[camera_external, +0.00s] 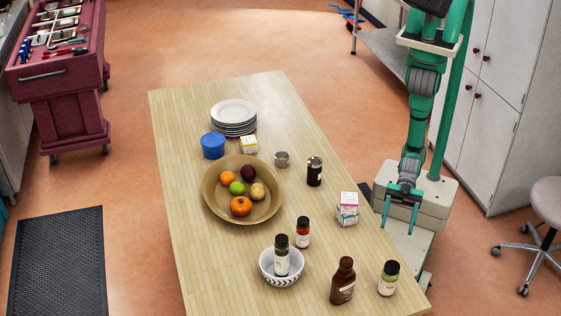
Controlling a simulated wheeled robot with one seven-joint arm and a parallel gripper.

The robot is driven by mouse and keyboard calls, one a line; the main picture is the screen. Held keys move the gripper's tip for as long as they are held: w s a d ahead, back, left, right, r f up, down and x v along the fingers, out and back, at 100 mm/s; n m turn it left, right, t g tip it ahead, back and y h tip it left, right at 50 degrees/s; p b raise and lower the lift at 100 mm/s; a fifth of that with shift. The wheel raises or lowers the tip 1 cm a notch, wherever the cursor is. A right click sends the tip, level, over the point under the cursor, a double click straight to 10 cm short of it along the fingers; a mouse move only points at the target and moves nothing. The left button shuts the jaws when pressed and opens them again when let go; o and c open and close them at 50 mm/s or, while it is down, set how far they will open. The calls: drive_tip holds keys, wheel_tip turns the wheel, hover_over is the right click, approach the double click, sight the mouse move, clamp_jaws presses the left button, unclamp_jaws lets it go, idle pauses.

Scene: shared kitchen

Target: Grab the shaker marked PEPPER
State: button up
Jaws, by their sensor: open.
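Several small black-capped shakers stand on the wooden table, and their labels are too small to read, so I cannot tell which says PEPPER. A dark shaker (314,172) stands right of the fruit bowl. A red-filled shaker (303,233) stands behind the small patterned bowl (268,276). A dark shaker with a white label (282,258) stands in that bowl. A greenish shaker (388,279) stands near the front right corner. My gripper (399,222) is open and empty, with fingers pointing down by the table's right edge, apart from all the shakers.
A brown bottle (343,282) stands close left of the greenish shaker. A small white-and-pink carton (348,208) stands between my gripper and the red-filled shaker. The table's left side is clear.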

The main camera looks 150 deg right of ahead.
drive_tip(key=w+d+r+m+t+h, duration=0.1)
drive_tip(key=w+d+r+m+h, duration=0.3)
drive_tip(key=d+r+m, duration=0.3)
drive_tip(key=w+d+r+m+h, duration=0.4)
drive_tip(key=w+d+r+m, duration=0.1)
drive_tip(key=d+r, duration=0.4)
drive_tip(key=m+g+h, duration=0.8)
drive_tip(key=g, duration=0.8)
approach(305, 180)
drive_tip(key=r, duration=0.4)
drive_tip(key=shift+w+a+r, duration=0.1)
drive_tip(key=shift+w+a, duration=0.1)
drive_tip(key=shift+a, duration=0.15)
drive_tip(key=shift+s+d+g, duration=0.1)
drive_tip(key=shift+d+g, duration=0.1)
drive_tip(key=shift+g, duration=0.2)
drive_tip(key=x, duration=1)
drive_tip(key=shift+d+f, duration=0.2)
drive_tip(key=shift+f, duration=0.15)
drive_tip(key=c, duration=1.2)
